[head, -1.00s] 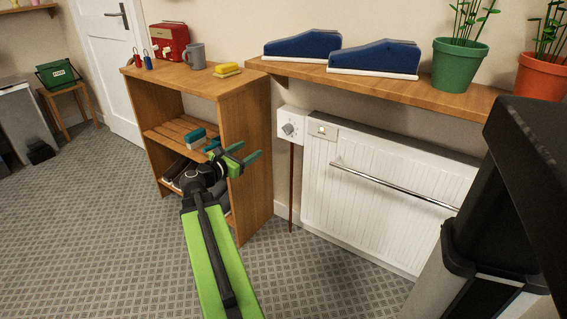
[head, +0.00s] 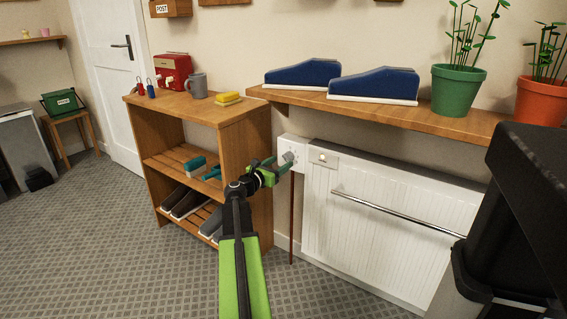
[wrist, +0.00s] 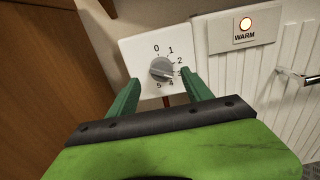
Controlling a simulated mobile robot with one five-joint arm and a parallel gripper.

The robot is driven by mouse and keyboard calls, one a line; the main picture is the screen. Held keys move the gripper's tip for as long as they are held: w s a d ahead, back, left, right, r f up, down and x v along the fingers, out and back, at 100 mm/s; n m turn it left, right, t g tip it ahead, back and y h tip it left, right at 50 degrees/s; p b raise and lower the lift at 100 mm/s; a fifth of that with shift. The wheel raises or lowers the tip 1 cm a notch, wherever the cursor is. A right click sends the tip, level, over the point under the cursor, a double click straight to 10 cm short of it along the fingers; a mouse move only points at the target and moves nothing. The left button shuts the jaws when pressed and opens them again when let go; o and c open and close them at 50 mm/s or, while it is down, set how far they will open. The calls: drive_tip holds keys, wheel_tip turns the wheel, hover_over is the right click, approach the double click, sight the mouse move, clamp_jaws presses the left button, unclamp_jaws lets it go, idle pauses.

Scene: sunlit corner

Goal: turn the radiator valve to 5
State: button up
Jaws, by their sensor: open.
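The radiator valve is a grey knob (wrist: 162,68) on a white square plate (wrist: 135,50) with numbers 0 to 5 around it. The knob's light mark appears to point to the lower right, near 3 or 4; I cannot tell exactly. In the head view the knob (head: 288,158) sits left of the white radiator (head: 380,220). My gripper (head: 277,166) is open, right in front of the knob. In the wrist view its green fingers (wrist: 161,83) stand to either side, slightly below the knob, with no clear contact.
A lit lamp marked WARM (wrist: 245,24) is on the radiator. A wooden shelf unit (head: 245,125) stands close to the left of my gripper. A wall shelf (head: 400,107) with blue-topped objects and plants is above the radiator.

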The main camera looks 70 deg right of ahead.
sight(285, 159)
drive_tip(key=x, duration=0.3)
drive_tip(key=shift+d, duration=0.2)
